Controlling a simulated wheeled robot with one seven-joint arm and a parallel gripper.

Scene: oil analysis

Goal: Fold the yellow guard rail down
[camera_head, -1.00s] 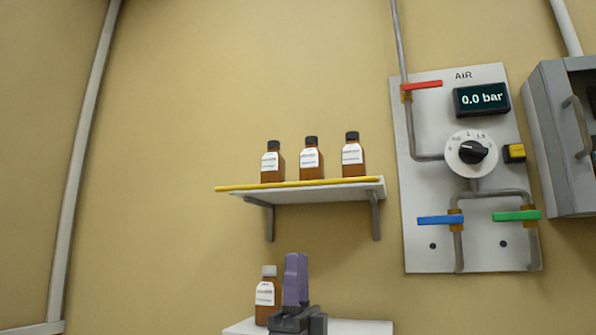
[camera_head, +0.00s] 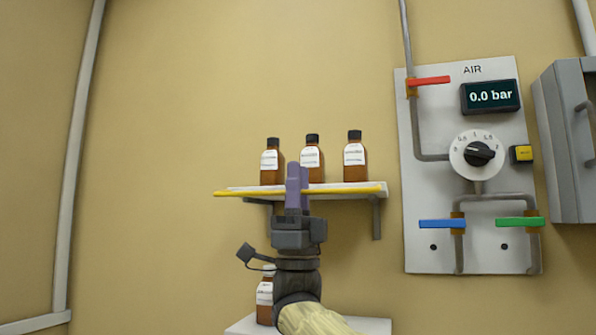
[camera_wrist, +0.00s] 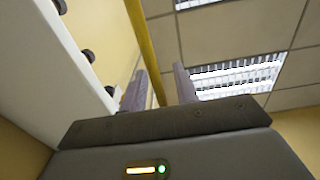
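The yellow guard rail (camera_head: 345,190) runs along the front of the upper wall shelf (camera_head: 320,187), close to the shelf's height. My gripper (camera_head: 297,172) is in front of the shelf's middle, pointing up, with its purple fingers overlapping the rail in the head view. In the wrist view the rail (camera_wrist: 144,40) passes through the gap between the two fingers of my gripper (camera_wrist: 160,85). The fingers are apart and do not visibly clamp the rail. Whether one finger touches it cannot be told.
Three brown bottles, left (camera_head: 270,165), middle (camera_head: 313,160) and right (camera_head: 355,160), stand on the shelf behind the rail. Another bottle (camera_head: 265,295) stands on a lower shelf (camera_head: 365,325). An AIR panel (camera_head: 415,180) is to the right. The wall to the left is clear.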

